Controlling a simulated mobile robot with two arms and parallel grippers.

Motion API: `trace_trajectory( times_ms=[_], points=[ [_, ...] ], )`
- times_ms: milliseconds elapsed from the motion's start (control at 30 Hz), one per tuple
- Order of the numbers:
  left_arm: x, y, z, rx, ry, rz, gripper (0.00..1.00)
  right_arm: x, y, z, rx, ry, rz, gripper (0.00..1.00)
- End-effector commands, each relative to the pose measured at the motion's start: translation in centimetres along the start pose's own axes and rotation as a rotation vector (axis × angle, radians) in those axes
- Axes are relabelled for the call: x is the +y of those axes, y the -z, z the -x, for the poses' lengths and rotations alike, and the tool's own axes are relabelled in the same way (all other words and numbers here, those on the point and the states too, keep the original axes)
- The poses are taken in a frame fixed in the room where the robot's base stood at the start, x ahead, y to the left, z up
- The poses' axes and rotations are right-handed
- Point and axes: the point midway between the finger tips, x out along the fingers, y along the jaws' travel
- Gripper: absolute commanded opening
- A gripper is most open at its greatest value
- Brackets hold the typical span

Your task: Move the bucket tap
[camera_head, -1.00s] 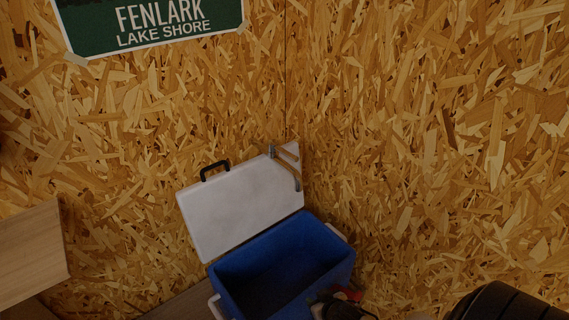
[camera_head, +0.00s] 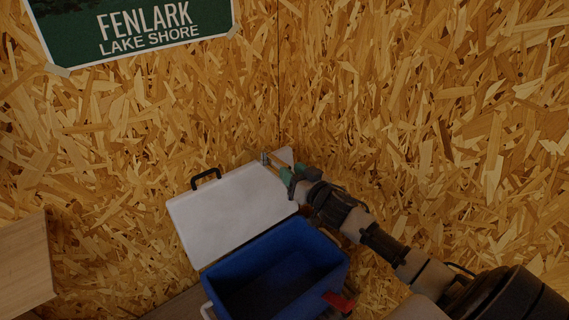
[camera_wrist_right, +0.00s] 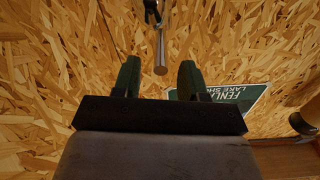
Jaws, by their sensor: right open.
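The bucket tap (camera_head: 265,159) is by the wall corner, behind the top edge of the white lid. In the head view its metal upper part shows and my right gripper hides much of the rest. My right gripper (camera_head: 292,174) is open, with its green fingertips close to the tap. In the right wrist view a slim bar of the tap (camera_wrist_right: 160,58) lies ahead of the gap between the open fingers (camera_wrist_right: 159,80). Whether the fingers touch it cannot be told. My left gripper is in neither view.
A blue cool box (camera_head: 222,272) with its white lid (camera_head: 228,212) raised stands below the tap. A red item (camera_head: 340,302) is at its right front. Chipboard walls meet behind. A green sign (camera_head: 140,28) hangs at upper left, a wooden board (camera_head: 22,262) below.

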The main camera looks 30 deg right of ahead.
Motion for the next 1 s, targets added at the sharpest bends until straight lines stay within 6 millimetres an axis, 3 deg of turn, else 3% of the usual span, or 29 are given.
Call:
trace_trajectory(
  times_ms=[100,300,667,933,1000],
  points=[
    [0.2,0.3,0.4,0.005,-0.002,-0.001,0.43,-0.1,0.2,-1.8,0.001,0.0,0.0,0.42],
    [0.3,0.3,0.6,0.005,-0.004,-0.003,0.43,0.0,0.0,-3.5,0.0,0.0,0.0,0.42],
    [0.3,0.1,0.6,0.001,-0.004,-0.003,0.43,0.0,-0.1,-3.9,-0.001,0.0,0.0,0.42],
    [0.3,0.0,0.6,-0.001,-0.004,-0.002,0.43,0.0,-0.1,-3.9,-0.001,0.0,0.0,0.01],
    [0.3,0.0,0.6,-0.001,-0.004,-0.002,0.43,0.0,-0.1,-3.9,-0.001,0.0,0.0,0.0]
  ],
)
